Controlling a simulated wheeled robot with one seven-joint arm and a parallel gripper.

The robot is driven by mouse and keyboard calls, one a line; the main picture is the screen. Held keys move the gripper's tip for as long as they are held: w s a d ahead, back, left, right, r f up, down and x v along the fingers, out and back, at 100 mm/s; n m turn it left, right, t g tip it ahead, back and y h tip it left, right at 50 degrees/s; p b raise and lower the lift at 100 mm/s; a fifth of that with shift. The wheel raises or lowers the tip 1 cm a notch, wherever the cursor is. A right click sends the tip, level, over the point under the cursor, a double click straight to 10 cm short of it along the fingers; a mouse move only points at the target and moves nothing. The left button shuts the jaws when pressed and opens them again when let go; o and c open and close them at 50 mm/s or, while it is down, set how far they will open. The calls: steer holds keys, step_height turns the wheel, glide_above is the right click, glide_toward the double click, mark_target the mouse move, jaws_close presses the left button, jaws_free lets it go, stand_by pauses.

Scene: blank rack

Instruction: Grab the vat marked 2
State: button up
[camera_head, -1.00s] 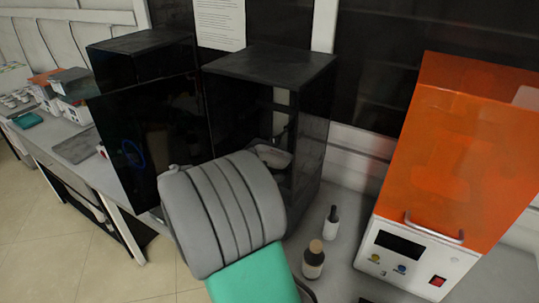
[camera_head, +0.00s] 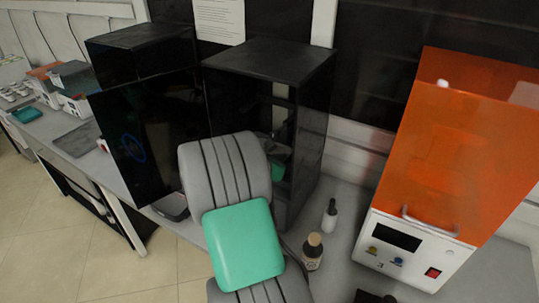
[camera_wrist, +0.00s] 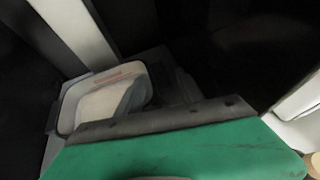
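In the head view my arm now hides most or all of the vat, inside the open black cabinet (camera_head: 312,85). My gripper (camera_wrist: 165,118) shows as a dark grey edge above a green body in the wrist view, just in front of the vat. In the head view a bit of it shows at the cabinet opening. Its fingertips are not clear, and I see no firm hold on the vat.
A black panel with a blue ring (camera_head: 133,148) stands left of the opening. A machine with an orange cover (camera_head: 445,150) stands farther right.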

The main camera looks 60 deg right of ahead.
jaws_close()
stand_by(0.3)
steer(key=shift+r, duration=0.15)
